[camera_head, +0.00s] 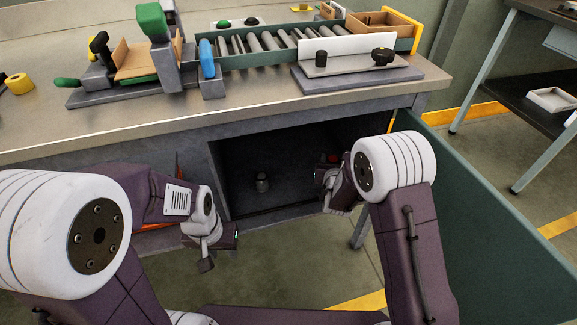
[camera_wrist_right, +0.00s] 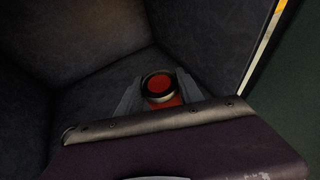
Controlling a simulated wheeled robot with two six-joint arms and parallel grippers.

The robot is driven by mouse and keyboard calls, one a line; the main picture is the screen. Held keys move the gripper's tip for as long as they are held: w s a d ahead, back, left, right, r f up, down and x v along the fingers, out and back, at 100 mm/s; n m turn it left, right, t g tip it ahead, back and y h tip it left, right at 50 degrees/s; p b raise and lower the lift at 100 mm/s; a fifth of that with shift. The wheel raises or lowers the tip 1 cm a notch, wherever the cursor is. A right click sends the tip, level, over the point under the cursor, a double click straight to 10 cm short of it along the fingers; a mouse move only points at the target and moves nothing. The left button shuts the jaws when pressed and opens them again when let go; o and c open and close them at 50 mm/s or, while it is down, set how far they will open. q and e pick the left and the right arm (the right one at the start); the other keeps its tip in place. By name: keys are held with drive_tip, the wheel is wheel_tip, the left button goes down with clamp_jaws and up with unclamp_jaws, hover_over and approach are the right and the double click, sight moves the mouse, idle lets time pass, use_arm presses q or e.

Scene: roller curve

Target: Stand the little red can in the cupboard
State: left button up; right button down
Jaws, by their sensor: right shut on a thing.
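The little red can (camera_head: 333,158) is a small red spot at my right gripper, inside the right part of the cupboard (camera_head: 282,155). In the right wrist view the red can (camera_wrist_right: 158,84) shows its round red top with a dark rim. My right gripper (camera_wrist_right: 156,92) is shut on it, with a finger on each side. The can's base is hidden, so I cannot tell whether it touches the cupboard floor. My left gripper (camera_head: 208,262) is outside, low in front of the cupboard, and its jaws are not clear.
The green door (camera_head: 500,215) is swung open at the right. The bench (camera_head: 120,128) above carries a roller conveyor (camera_head: 262,42) and a clamp fixture. Floor between them is clear.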

drive_tip(key=shift+r, duration=0.15)
drive_tip(key=w+a+f+b, duration=0.1)
drive_tip(key=a+f, duration=0.1)
drive_tip(key=a, duration=0.1)
drive_tip(key=w+a+f+b, duration=0.1)
drive_tip(key=w+a+f, duration=0.1)
drive_tip(key=a, duration=0.2)
drive_tip(key=w+a+f+b, duration=0.1)
drive_tip(key=a+f+b, duration=0.1)
drive_tip(key=a+f, duration=0.1)
drive_tip(key=shift+w+a, duration=0.35)
drive_tip(key=shift+f+b, duration=1.45)
drive_tip(key=shift+f, duration=0.75)
drive_tip(key=c, duration=0.8)
unclamp_jaws()
drive_tip(key=shift+o, duration=0.2)
drive_tip(key=shift+r, duration=0.15)
